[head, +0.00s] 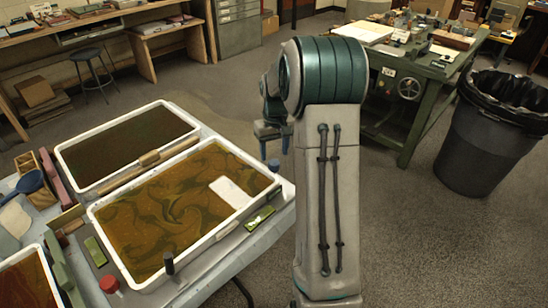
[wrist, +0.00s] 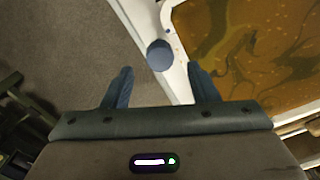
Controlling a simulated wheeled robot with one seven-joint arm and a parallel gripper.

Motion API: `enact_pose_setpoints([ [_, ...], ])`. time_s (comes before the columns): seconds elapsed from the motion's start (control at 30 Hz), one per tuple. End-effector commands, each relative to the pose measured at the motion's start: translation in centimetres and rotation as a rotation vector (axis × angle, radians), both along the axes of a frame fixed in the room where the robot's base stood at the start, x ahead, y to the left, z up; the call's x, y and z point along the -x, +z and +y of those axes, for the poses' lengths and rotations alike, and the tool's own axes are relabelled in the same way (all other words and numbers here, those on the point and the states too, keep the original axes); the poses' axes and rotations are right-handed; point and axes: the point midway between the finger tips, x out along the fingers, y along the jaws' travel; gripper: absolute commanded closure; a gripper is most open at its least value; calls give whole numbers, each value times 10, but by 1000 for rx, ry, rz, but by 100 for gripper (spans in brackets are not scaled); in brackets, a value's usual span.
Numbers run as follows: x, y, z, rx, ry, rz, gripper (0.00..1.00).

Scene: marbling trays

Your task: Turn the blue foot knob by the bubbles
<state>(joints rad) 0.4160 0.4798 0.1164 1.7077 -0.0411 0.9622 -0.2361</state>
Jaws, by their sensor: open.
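The blue foot knob (wrist: 160,55) shows in the wrist view as a round blue top beside the white rim of the marbling tray (wrist: 178,50). In the head view the small blue knob (head: 273,164) is at the tray's right corner, just below my gripper (head: 273,146). My gripper (wrist: 160,86) is open and empty. Its two blue fingers point toward the knob, which lies ahead of the gap between them in the wrist view. I cannot tell the exact height gap. A green bubble level (head: 260,220) lies on the frame near the tray's right side.
A red knob (head: 109,284) and a black knob (head: 168,263) stand along the tray's near side. A second green level (head: 98,252) lies at the left. A darker tray (head: 62,156) is behind. A black bin (head: 490,135) and green bench (head: 415,75) stand to the right.

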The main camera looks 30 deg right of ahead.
Motion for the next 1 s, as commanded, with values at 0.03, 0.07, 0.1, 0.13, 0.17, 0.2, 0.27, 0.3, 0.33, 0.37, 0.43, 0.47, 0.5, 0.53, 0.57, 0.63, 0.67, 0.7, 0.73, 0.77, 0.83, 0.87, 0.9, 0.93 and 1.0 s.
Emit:
enact_pose_setpoints([
  [0.03,-1,14,-1,2,0,-6,46],
  [0.07,-1,22,-1,2,0,-6,46],
  [0.1,-1,31,-1,2,0,-6,46],
  [0.13,-1,38,-1,3,0,-6,46],
  [0.17,-1,45,-1,2,0,-5,46],
  [0.2,-1,54,-1,2,0,-6,46],
  [0.27,-1,66,-2,2,0,-5,46],
  [0.3,-1,73,-2,1,0,-5,46],
  [0.33,-1,78,-2,1,0,-5,46],
  [0.37,-1,82,-2,1,0,-4,46],
  [0.43,-1,90,-2,0,0,-4,46],
  [0.47,-1,93,-2,0,1,-3,46],
  [0.5,-1,96,-2,0,1,-4,46],
  [0.53,-1,98,-2,0,1,-3,46],
  [0.57,0,99,-2,0,1,-3,46],
  [0.63,0,100,-2,0,1,-1,46],
  [0.67,0,100,-2,0,1,-1,46],
  [0.7,0,101,-2,0,1,-1,46],
  [0.73,0,101,-2,0,1,-1,46],
  [0.77,0,100,-2,0,1,-1,46],
  [0.83,0,100,-2,0,1,-1,46],
  [0.87,0,100,-2,0,1,-1,46],
  [0.9,0,100,-2,0,1,-1,46],
  [0.93,0,100,-2,0,0,-1,46],
  [1.0,0,100,-2,0,0,-1,46],
])
